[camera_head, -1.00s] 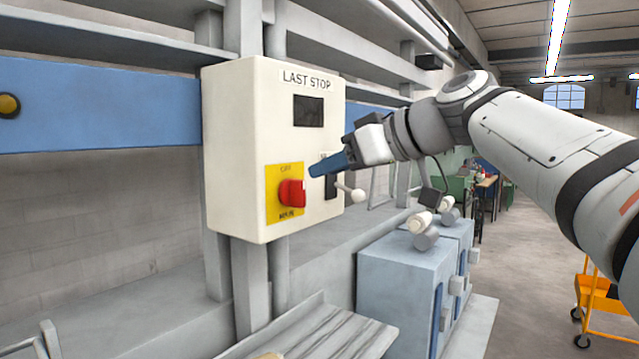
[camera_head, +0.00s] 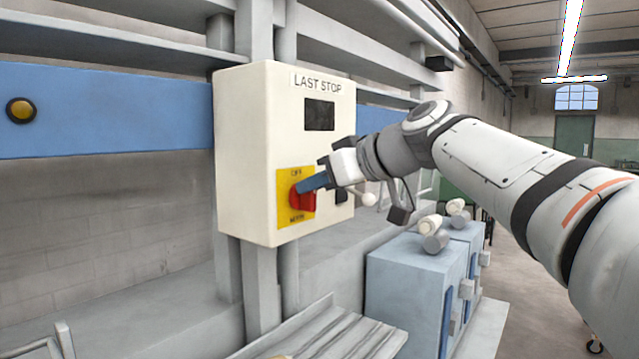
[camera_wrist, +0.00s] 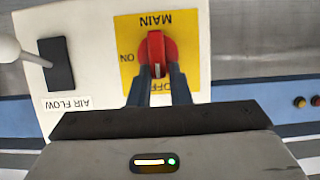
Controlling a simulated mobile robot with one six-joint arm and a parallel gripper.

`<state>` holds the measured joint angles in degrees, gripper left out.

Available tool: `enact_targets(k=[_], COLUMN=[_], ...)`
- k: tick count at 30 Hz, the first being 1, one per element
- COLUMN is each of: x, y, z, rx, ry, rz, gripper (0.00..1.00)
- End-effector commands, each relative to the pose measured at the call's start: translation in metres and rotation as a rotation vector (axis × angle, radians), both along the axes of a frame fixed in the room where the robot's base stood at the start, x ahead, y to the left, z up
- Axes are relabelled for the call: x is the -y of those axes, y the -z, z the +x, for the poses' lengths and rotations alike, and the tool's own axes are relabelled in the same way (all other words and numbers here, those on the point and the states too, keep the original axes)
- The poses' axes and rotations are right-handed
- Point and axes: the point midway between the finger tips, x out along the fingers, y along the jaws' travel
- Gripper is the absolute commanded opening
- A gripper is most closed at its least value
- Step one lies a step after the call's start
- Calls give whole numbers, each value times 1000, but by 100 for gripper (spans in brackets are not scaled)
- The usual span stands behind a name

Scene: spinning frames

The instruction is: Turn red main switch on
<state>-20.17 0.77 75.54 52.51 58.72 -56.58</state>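The red main switch (camera_head: 302,196) is a round red knob with a raised handle on a yellow plate (camera_head: 283,217), on the front of a cream box (camera_head: 245,150) marked LAST STOP. In the wrist view the picture is upside down; the knob (camera_wrist: 155,45) has its handle upright, in line with the OFF and MAIN labels, and ON is at its left. My gripper (camera_wrist: 160,72) has its two blue fingers apart, with the tips on either side of the handle's lower end. Contact cannot be told. In the head view my gripper (camera_head: 305,186) partly covers the knob.
A black AIR FLOW switch (camera_wrist: 57,64) and a pale ball-ended lever (camera_wrist: 8,48) are beside the yellow plate. A dark display (camera_head: 320,114) is above. Blue-grey cabinets (camera_head: 405,290) stand below my arm. A yellow button (camera_head: 20,110) is on the blue beam at the left.

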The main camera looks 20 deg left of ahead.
Motion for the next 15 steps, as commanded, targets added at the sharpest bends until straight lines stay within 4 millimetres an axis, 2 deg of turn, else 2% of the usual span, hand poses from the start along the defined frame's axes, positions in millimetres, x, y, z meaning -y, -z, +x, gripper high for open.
enact_targets(k=[6,8,9,15], x=[0,0,8,-1], y=[0,0,0,0], z=[-1,-1,-1,-1], rx=[-1,-1,-2,-16], ry=[-2,-2,1,-6], rz=[-1,-1,1,7], gripper=[0,0,0,0])
